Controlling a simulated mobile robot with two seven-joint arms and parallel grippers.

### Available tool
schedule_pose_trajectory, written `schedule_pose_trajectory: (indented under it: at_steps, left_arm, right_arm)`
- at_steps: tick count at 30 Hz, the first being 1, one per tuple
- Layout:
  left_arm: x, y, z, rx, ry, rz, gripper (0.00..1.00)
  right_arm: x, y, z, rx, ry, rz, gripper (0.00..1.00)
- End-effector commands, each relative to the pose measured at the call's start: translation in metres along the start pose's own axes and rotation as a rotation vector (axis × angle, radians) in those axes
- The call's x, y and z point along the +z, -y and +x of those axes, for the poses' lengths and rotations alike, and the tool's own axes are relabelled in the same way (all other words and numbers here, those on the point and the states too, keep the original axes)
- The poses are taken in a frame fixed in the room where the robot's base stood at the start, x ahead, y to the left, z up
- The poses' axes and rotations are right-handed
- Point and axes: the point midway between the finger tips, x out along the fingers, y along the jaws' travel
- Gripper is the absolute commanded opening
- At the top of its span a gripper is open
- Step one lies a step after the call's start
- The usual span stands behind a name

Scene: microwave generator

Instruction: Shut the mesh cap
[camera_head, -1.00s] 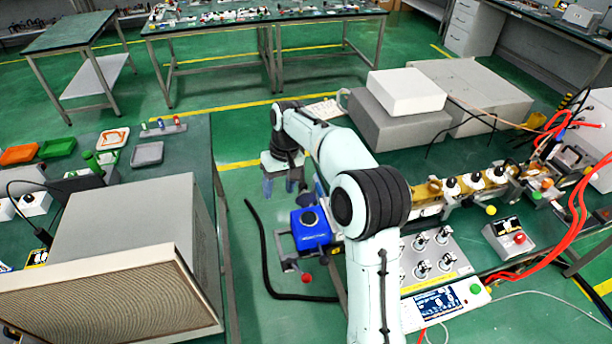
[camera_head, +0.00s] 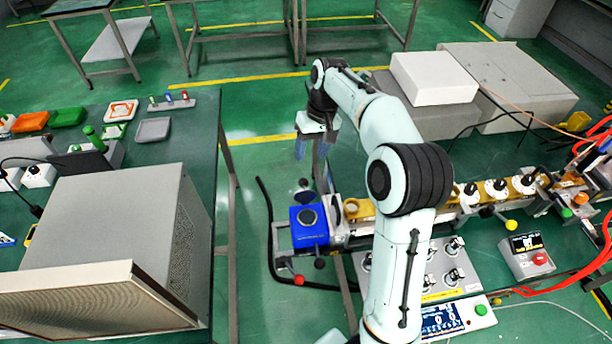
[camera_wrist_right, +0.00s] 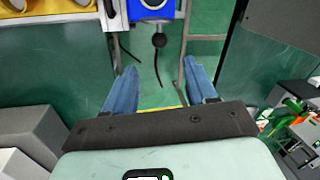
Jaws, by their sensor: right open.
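The blue box (camera_head: 309,231) stands at the left end of the brass-coloured rail, with a dark round opening on its top. A small dark round piece (camera_head: 304,191), which looks like the mesh cap, stands out from the far side of the box, apart from that opening; its mesh is too small to make out. In the right wrist view the blue box (camera_wrist_right: 150,9) is at the top edge, with the dark round piece (camera_wrist_right: 158,40) below it. My right gripper (camera_head: 312,150) is open and empty, beyond the cap; its blue fingers (camera_wrist_right: 160,70) flank empty space. My left gripper is out of view.
A large grey box with a mesh front (camera_head: 110,240) stands on the left table. Grey and white boxes (camera_head: 434,78) lie behind the rail. A control panel (camera_head: 455,317) is near the front. Green floor is open between the tables.

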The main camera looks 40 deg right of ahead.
Motion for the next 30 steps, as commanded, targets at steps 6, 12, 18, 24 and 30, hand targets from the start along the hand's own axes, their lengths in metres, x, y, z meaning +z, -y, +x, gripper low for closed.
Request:
schedule_pose_trajectory:
  at_steps: [6, 12, 18, 24, 30]
  left_arm:
    - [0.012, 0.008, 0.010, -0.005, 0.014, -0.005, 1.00]
    - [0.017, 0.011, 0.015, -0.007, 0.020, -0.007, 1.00]
    - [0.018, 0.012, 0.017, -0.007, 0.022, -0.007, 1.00]
    - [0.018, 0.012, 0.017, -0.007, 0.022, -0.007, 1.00]
    - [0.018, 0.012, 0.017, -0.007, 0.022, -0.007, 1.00]
  right_arm:
    - [0.002, -0.001, 0.052, 0.000, 0.008, 0.001, 0.56]
    - [0.002, -0.001, 0.087, 0.001, 0.005, 0.000, 0.56]
    - [0.000, 0.000, 0.105, 0.000, 0.001, 0.001, 0.56]
    - [0.000, 0.000, 0.109, 0.000, 0.000, 0.001, 0.56]
    - [0.000, 0.000, 0.109, 0.000, 0.000, 0.001, 0.40]
